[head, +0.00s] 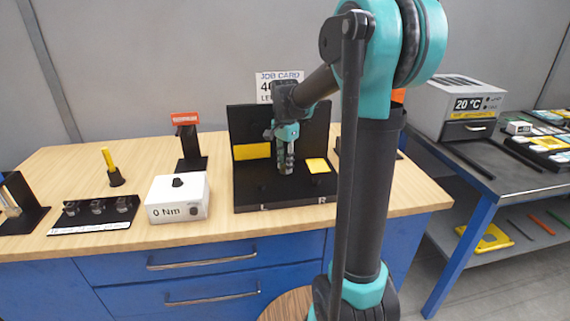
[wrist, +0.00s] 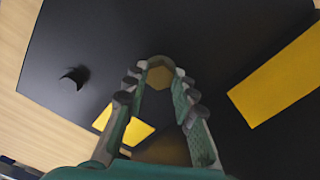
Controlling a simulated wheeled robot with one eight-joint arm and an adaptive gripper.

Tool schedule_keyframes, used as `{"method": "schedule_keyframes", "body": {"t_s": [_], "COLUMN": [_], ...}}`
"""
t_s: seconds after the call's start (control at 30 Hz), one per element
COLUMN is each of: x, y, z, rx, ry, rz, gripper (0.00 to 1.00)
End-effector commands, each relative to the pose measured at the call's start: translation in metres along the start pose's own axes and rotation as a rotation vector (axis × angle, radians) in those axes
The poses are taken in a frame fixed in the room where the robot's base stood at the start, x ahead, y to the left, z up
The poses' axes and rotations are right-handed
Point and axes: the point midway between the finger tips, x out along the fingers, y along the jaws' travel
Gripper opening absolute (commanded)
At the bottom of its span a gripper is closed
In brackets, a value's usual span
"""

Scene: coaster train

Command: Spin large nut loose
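My gripper (head: 286,168) points down over the black L/R stand (head: 285,204) in the head view. In the wrist view its two fingers (wrist: 160,76) are apart, with a brownish hexagonal piece that looks like the large nut (wrist: 159,73) between the tips. A grey rounded edge shows just beyond the nut. The nut nearly fills the gap, but I cannot tell whether the fingers press on it. In the head view my gripper hides the nut.
A white "0 Nm" box (head: 177,199) stands left of the stand. Yellow plates (head: 252,151) and (head: 318,165) flank my gripper.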

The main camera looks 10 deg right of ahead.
Motion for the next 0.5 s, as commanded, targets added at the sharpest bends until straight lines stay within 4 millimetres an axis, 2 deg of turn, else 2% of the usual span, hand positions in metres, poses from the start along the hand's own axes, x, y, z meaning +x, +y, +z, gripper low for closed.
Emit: {"method": "schedule_keyframes", "body": {"t_s": [0.03,0.17,0.5], "x": [-0.0001,-0.0001,-0.0002], "y": [-0.0001,-0.0001,-0.0001], "z": [0.0,0.0,0.0], "rx": [0.0,0.0,-0.042], "ry": [0.0,0.0,0.0], "rz": [0.0,0.0,0.0], "gripper": [0.15,0.0,0.0]}}
